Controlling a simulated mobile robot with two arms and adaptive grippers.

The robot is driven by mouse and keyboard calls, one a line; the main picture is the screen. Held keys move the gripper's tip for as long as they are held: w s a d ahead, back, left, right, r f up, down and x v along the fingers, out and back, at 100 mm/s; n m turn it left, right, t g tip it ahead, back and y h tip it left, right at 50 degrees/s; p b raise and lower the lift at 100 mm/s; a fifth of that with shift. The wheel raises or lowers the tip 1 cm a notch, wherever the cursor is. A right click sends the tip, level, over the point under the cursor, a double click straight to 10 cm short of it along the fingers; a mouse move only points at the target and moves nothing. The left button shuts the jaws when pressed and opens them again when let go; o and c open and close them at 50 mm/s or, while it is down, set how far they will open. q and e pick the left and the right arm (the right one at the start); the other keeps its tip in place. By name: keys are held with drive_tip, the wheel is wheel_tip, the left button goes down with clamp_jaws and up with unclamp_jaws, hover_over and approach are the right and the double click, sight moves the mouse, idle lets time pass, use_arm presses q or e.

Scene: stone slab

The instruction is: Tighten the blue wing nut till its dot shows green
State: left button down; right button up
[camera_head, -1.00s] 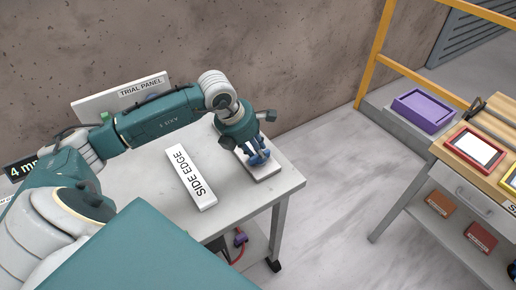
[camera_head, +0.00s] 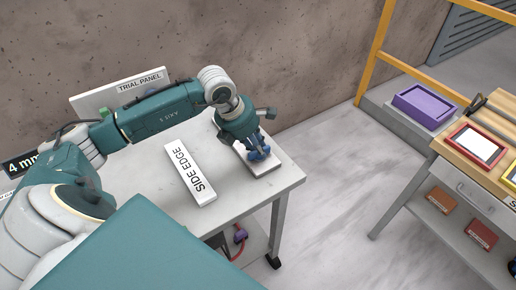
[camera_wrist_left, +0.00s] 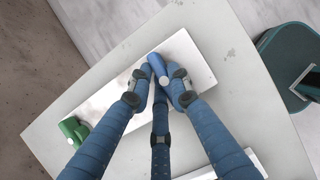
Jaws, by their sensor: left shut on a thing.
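The blue wing nut (camera_wrist_left: 157,66) sits on a pale plate (camera_wrist_left: 196,58) in the left wrist view. The blue fingers of my left gripper (camera_wrist_left: 160,82) are closed around it. A pale grey-white round face shows at its near end; I see no green on it. A green wing nut (camera_wrist_left: 72,130) sits at the plate's other end, clear of the fingers. In the head view my left gripper (camera_head: 257,153) points down over the plate (camera_head: 264,169) near the table's right corner. There the fingers hide most of the blue wing nut. My right gripper is not in view.
The grey table (camera_head: 225,216) carries a white "SIDE EDGE" block (camera_head: 190,174) left of the plate and a "TRIAL PANEL" board (camera_head: 90,104) behind my arm. A cart (camera_head: 450,180) with trays stands at right, across clear floor. A concrete wall is behind.

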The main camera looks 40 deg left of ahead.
use_arm(q)
drive_tip(key=shift+w+a+m+h+b, duration=0.1)
drive_tip(key=shift+w+m+h+b, duration=0.15)
drive_tip(key=shift+m+b, duration=0.5)
drive_tip(key=shift+m+h+b, duration=0.25)
drive_tip(key=shift+m+b, duration=0.5)
drive_tip(key=m+g+b, duration=0.1)
drive_tip(key=m, duration=0.1)
drive_tip(key=shift+r+m+h+b, duration=0.1)
drive_tip(key=shift+m+h+b, duration=0.25)
drive_tip(key=shift+m+h, duration=0.05)
drive_tip(key=shift+r+m+g+b, duration=0.1)
drive_tip(key=shift+m+g+b, duration=0.25)
drive_tip(key=shift+m, duration=0.45)
drive_tip(key=c, duration=1.9)
unclamp_jaws()
drive_tip(key=shift+o, duration=0.2)
